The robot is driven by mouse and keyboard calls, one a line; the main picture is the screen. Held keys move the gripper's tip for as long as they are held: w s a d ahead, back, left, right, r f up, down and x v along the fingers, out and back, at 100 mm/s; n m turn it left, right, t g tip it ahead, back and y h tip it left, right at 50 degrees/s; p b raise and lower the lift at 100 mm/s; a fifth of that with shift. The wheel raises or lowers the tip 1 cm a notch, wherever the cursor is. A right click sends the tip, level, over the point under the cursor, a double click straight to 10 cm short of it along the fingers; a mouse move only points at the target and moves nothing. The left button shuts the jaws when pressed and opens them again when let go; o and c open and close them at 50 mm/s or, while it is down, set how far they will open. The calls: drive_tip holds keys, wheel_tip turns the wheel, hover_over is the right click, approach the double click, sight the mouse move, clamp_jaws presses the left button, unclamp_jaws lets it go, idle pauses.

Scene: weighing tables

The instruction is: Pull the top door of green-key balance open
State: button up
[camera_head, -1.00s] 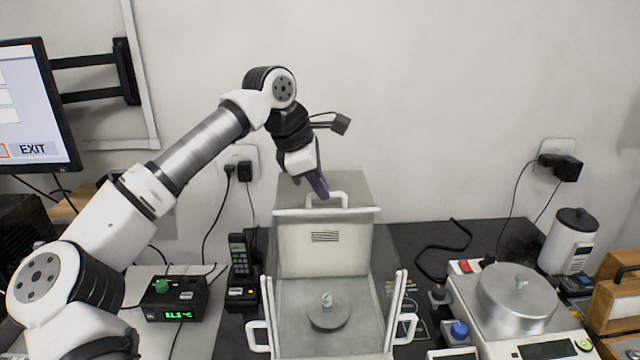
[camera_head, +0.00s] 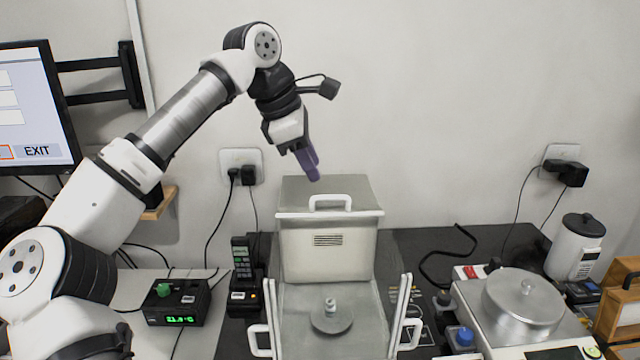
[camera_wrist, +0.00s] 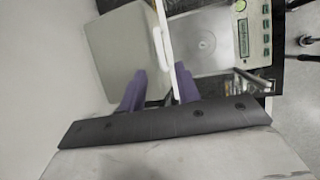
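The balance's top door (camera_head: 352,188) is a grey panel with a white front edge and a white loop handle (camera_head: 330,198). It lies toward the back, over and behind the rear housing (camera_head: 300,255), and the weighing pan (camera_head: 331,322) shows in front of it. In the wrist view the door (camera_wrist: 118,55) and its handle (camera_wrist: 158,48) lie beyond my fingers, and green keys (camera_wrist: 265,26) show on the balance's front panel. My gripper (camera_head: 313,172) is above and behind the handle, apart from it. In the wrist view my gripper (camera_wrist: 158,90) has its purple fingers spread, with nothing held.
Side doors with white handles (camera_head: 258,340) flank the pan. A black box with a green display (camera_head: 178,304) and a handset (camera_head: 242,262) stand left. Another balance with a round metal lid (camera_head: 522,302) stands right. The wall is close behind; the air above is free.

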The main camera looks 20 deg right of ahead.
drive_tip(key=v, duration=0.7)
